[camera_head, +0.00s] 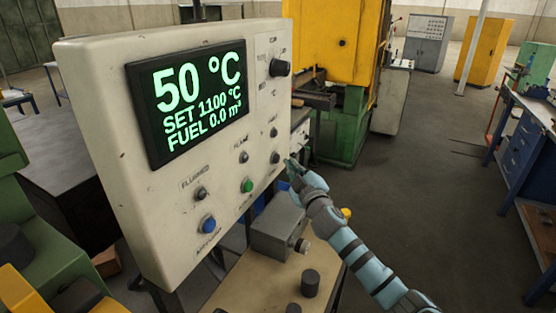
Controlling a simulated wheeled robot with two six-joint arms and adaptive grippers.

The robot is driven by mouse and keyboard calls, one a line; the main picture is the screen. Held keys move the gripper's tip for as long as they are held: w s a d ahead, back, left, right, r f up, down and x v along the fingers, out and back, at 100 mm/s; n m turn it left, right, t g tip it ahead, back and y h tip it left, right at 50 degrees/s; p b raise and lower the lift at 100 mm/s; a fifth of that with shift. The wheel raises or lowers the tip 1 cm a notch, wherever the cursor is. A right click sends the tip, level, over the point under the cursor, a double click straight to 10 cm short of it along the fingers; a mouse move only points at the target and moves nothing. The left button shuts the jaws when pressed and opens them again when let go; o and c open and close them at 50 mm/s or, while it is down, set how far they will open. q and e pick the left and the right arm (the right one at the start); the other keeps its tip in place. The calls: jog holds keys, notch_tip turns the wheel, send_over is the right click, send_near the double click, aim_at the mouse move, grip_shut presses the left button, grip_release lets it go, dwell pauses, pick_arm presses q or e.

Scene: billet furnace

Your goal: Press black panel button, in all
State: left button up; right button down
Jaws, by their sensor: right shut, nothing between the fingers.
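A beige control panel (90,110) stands tilted at the left, with a dark screen (190,95) reading 50 °C, SET 1100 °C and FUEL 0.0 m³ in green. A black button (275,157) sits near its lower right edge. My right gripper (290,167) is shut and empty, with its tips just right of this button, near the panel's edge. I cannot tell whether they touch the panel. A blue button (208,224), a green button (247,185), dark toggles (201,193) and a black knob (280,67) are also on the panel. My left gripper is not in view.
Below the panel is a tan surface (240,290) with a grey box (278,228) and a dark cylinder (310,283). A yellow and green machine (335,45) stands behind. A blue workbench (520,150) is at the right. The floor between them is open.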

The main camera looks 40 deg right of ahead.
jog(key=s, duration=0.1)
jog(key=s+d+b, duration=0.1)
jog(key=s+d, duration=0.1)
jog(key=s, duration=0.1)
jog(key=shift+b, duration=0.35)
dwell(0.6)
